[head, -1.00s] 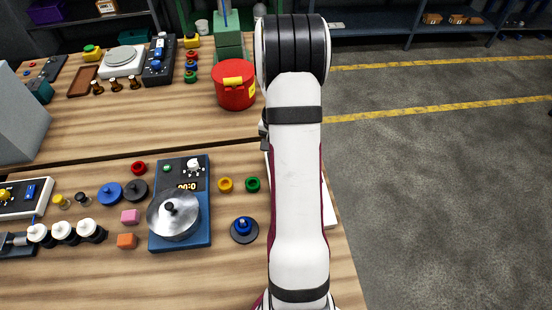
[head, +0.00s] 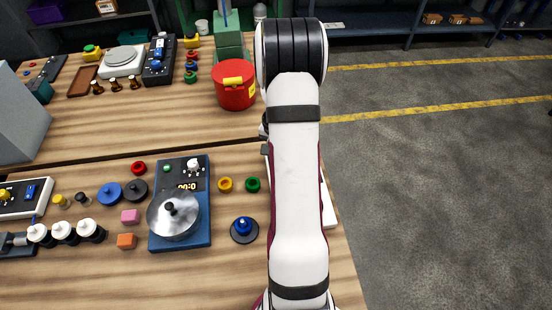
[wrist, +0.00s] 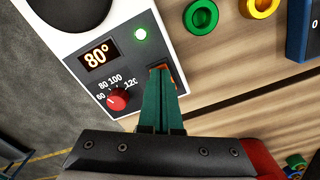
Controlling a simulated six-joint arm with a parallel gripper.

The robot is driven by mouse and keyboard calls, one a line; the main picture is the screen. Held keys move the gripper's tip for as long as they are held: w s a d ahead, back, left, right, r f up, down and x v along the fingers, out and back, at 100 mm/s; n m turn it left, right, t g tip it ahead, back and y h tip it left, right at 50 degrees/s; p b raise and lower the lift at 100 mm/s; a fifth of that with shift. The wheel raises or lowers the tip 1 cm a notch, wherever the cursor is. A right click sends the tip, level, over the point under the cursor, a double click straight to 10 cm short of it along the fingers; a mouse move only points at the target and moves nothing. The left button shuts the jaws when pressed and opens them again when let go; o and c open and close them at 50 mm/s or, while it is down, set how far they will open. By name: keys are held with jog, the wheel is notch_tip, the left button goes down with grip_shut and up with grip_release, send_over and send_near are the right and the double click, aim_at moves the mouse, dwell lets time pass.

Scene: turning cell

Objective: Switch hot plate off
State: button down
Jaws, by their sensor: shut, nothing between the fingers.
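The hot plate (wrist: 120,58) is a white unit with a dark round plate at the upper left of the wrist view. A red knob (wrist: 117,98) sits below the display on a temperature scale. My gripper (wrist: 159,76) is shut and empty. Its green fingertips are over an orange switch (wrist: 155,68) at the panel's edge and hide most of it; contact and switch position cannot be told. In the head view my arm hides most of the white hot plate (head: 329,208).
Green (wrist: 201,17) and yellow rings lie beside the hot plate. In the head view, a blue device with a metal lid (head: 173,214) and a blue knobbed piece (head: 244,230) stand left of my arm. A red pot (head: 235,85) stands farther back.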

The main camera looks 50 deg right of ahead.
jog(key=shift+r, duration=3.45)
jog(key=w+a+r+n, duration=0.1)
jog(key=a+r, duration=0.2)
jog(key=a, duration=0.3)
jog(key=w+a+r+n, duration=0.1)
jog(key=a+r+n, duration=0.1)
jog(key=a+r, duration=0.35)
jog(key=s+a+r+n+y, duration=0.1)
jog(key=s+a+n, duration=0.2)
jog(key=s+a, duration=0.4)
jog(key=s+a+r+n, duration=0.1)
jog(key=s+a+n, duration=0.2)
jog(key=s+a, duration=0.4)
jog(key=a, duration=0.8)
jog(key=shift+s+a+r+n+y, duration=0.15)
jog(key=shift+s+a+n+y, duration=0.15)
jog(key=shift+a+y, duration=0.1)
